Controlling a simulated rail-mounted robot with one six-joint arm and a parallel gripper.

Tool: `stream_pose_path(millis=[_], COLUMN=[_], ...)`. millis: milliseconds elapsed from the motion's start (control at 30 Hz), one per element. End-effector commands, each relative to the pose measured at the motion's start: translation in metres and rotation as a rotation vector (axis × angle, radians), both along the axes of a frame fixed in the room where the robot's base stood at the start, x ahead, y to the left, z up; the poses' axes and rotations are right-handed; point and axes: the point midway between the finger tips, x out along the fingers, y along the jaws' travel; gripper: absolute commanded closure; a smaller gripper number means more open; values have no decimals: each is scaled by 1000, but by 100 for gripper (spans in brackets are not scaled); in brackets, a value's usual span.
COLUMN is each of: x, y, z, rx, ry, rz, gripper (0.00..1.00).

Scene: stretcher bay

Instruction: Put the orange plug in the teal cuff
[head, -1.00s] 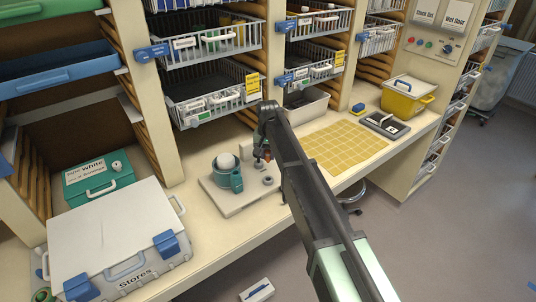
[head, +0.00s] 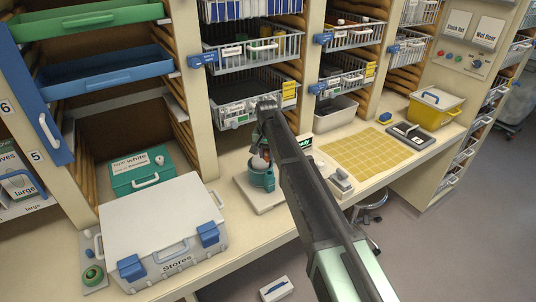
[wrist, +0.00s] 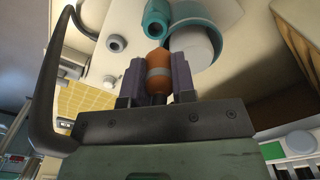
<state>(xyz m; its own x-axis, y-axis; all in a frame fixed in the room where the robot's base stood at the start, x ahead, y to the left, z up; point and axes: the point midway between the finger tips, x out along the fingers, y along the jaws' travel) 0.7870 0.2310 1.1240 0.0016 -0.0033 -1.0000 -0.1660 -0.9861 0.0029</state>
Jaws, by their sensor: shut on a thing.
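My gripper (wrist: 158,78) is shut on the orange plug (wrist: 158,58), which has a grey band and points away from my jaws. In the wrist view the teal cuff (wrist: 156,29), a short ring with a dark opening, lies just beyond the plug's tip. The plug does not look inside it; whether they touch I cannot tell. In the head view the plug (head: 263,155) shows small, above the teal things on the pale board. My arm hides part of that spot there.
A teal pot (wrist: 178,42) with a white round thing in it stands right beside the cuff. A small grey ring (wrist: 115,43) lies on the pale board (head: 248,192). The white Stores case (head: 160,225) stands to the left; a yellow gridded mat (head: 365,155) lies to the right.

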Motion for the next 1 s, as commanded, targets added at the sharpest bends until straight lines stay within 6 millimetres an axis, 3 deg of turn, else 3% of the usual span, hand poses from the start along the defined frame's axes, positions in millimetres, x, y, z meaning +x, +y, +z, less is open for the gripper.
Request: stream_pose_path(millis=[167,533,1000], x=[0,0,0], y=[-1,-1,-1], z=[-4,-44,-43], rx=[0,0,0], ry=[0,0,0], rz=[-2,-1,-1], gripper=[98,98,98])
